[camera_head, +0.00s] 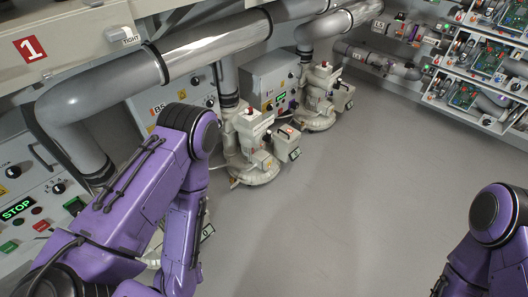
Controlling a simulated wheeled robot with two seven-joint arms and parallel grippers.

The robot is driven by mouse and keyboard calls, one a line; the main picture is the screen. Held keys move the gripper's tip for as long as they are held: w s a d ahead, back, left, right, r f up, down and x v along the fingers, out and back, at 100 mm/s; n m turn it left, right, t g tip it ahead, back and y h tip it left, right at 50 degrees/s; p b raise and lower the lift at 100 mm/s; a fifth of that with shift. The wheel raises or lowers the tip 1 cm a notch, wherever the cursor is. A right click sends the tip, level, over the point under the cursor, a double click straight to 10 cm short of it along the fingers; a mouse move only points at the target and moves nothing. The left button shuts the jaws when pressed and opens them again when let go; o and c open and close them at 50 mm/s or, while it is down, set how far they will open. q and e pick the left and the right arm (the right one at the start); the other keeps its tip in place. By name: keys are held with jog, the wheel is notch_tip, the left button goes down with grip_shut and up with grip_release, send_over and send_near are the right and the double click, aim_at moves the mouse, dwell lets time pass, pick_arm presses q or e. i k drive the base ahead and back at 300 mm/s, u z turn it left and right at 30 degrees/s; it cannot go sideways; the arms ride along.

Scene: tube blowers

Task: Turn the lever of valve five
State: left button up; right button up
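I cannot make out a lever or a label that clearly marks valve five. A grey panel (174,100) behind my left arm carries a small label that looks like "B5", partly covered. Two cream blower units stand on the floor along the wall, a nearer one (252,160) and a farther one (318,98), each with a small box at its side. Part of another unit shows behind my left forearm. My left arm comes in from the left and bends down; its gripper is hidden. Only part of my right arm shows at the lower right; its gripper is out of view.
A thick grey pipe (215,43) runs along the wall above the units. A control panel (22,190) with a green "STOP" display is at the left. Shelves (480,60) with circuit boards stand at the upper right. The grey floor (345,200) in the middle is clear.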

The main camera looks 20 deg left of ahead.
aim_at(266, 138)
jog(key=z, duration=0.4)
jog(key=i, duration=1.1)
jog(key=u, duration=0.9)
